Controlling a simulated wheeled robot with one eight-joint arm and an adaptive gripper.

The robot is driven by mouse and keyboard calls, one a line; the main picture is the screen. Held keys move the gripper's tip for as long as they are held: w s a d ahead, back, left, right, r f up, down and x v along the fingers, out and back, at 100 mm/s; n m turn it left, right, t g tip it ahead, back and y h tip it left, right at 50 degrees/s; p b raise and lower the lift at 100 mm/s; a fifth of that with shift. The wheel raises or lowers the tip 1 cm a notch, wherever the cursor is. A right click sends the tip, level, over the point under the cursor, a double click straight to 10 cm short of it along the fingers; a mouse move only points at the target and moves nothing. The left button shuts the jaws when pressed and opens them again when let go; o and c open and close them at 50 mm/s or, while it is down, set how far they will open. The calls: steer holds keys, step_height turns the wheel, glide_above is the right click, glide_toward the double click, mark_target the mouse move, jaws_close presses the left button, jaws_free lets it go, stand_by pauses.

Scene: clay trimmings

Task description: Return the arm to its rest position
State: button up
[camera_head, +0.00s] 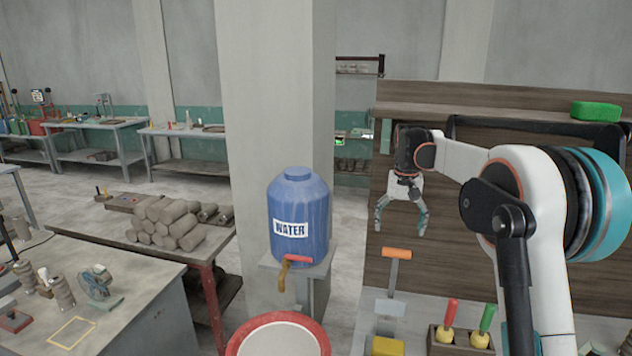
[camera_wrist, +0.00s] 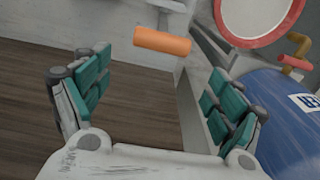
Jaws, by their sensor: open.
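My gripper (camera_head: 401,217) hangs from my raised arm at the right of the head view, fingers pointing down and spread apart. Nothing is between the fingers. In the wrist view my gripper (camera_wrist: 160,100) also shows open and empty, with teal pads on both sides. An orange-handled tool (camera_head: 397,254) stands below the gripper in the head view, apart from it. Its orange handle (camera_wrist: 162,41) appears beyond the fingertips in the wrist view.
A blue water barrel (camera_head: 299,215) stands left of my gripper, above a red-rimmed basin (camera_head: 280,338). A wooden back panel with a shelf (camera_head: 420,112) is behind my arm, a green block (camera_head: 595,111) on top. A wooden holder (camera_head: 460,346) with red- and green-handled tools stands below.

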steer(key=s+a+r+n+t+b, duration=0.1)
steer(key=s+a+r+t+b, duration=0.15)
steer(key=s, duration=0.75)
steer(key=s+a+r+n+t+b, duration=0.1)
steer(key=s+a+b, duration=0.2)
steer(key=s, duration=0.8)
steer(key=s+a+f+t+b, duration=0.1)
steer(key=s+f+b, duration=0.1)
steer(key=s+f, duration=0.5)
steer(key=s+a+f+n+t+b, duration=0.1)
steer(key=s+a+f+t+b, duration=0.1)
steer(key=s+f, duration=0.5)
steer(key=s, duration=0.6)
steer(key=shift+f+b, duration=0.3)
